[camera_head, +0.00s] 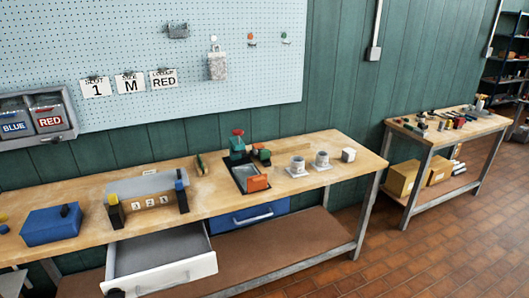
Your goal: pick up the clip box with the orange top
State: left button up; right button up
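No clip box can be told for certain at this size. A small box with an orange face (257,183) sits at the front end of a dark, grey-rimmed tray (240,172) on the long workbench. A dark upright piece with a yellow top (115,211) stands at the left end of a grey rack (148,187) with numbered labels. A similar dark piece with a blue top (181,192) stands at the rack's right end.
The long workbench (310,191) has an open white drawer (165,269) jutting out below the rack. A second bench (470,133) is farther right; brick floor (420,255) is clear between.

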aim_at(256, 147)
jog(key=u, duration=0.45)
jog(key=i+l+u, duration=0.3)
jog(key=l+u, duration=0.3)
jog(key=i+l+u, duration=0.15)
jog(key=u, duration=0.15)
jog(key=i+l+u, duration=0.15)
jog(key=l, duration=0.45)
jog(key=l+u, duration=0.2)
jog(key=l, duration=0.4)
jog(key=i+l, duration=0.1)
jog(key=l, duration=0.45)
jog(key=i+l, duration=0.1)
jog(key=l, duration=0.45)
jog(key=i+u, duration=0.05)
